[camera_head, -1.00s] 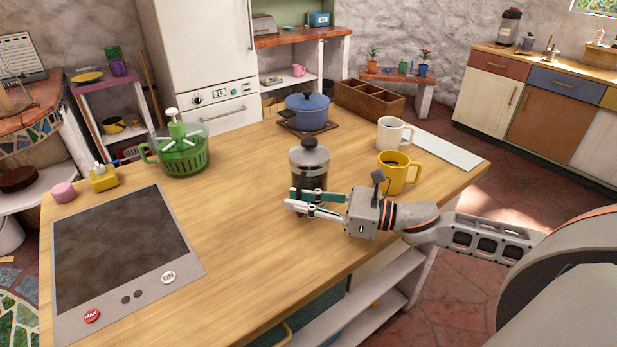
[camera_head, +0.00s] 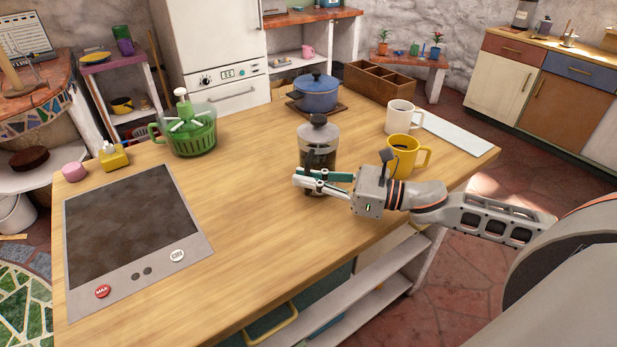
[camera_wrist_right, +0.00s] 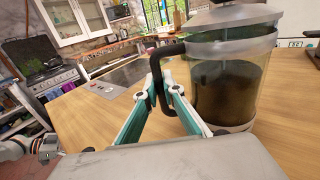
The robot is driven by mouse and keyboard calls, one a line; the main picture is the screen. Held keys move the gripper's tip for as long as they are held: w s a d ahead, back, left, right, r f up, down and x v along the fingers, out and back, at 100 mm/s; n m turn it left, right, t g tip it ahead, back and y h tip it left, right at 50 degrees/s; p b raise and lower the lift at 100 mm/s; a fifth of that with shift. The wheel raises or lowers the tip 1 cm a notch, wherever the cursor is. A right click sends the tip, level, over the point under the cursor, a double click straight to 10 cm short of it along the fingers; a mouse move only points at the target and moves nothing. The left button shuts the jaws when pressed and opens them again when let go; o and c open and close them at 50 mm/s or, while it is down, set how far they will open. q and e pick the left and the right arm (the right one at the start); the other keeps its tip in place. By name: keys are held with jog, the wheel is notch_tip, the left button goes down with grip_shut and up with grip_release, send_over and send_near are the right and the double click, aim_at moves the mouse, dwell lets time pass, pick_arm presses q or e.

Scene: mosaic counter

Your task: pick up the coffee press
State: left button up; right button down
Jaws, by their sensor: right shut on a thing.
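My right gripper (camera_head: 308,179) comes in from the right. In the wrist view its green-sided fingers (camera_wrist_right: 163,100) are shut on the press's black handle (camera_wrist_right: 153,75). I cannot tell whether the press's base touches the counter. What looks like my left gripper (camera_wrist_right: 45,148) is small at the wrist view's lower left; its jaws are unclear.
A yellow mug (camera_head: 404,158) and a white mug (camera_head: 401,116) stand right of the press. A blue pot (camera_head: 316,95) and a wooden box (camera_head: 379,84) are behind. A green salad spinner (camera_head: 190,137) and a hob (camera_head: 135,226) are left, with bare counter between.

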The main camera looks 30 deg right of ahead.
pick_arm(q)
jog(key=shift+w+r+p, duration=0.2)
jog(key=shift+r+p, duration=1.1)
jog(key=shift+r, duration=0.3)
pick_arm(e)
notch_tip(320, 180, up, 19)
jog(key=shift+r, duration=0.15)
pick_arm(q)
jog(key=shift+f, duration=0.1)
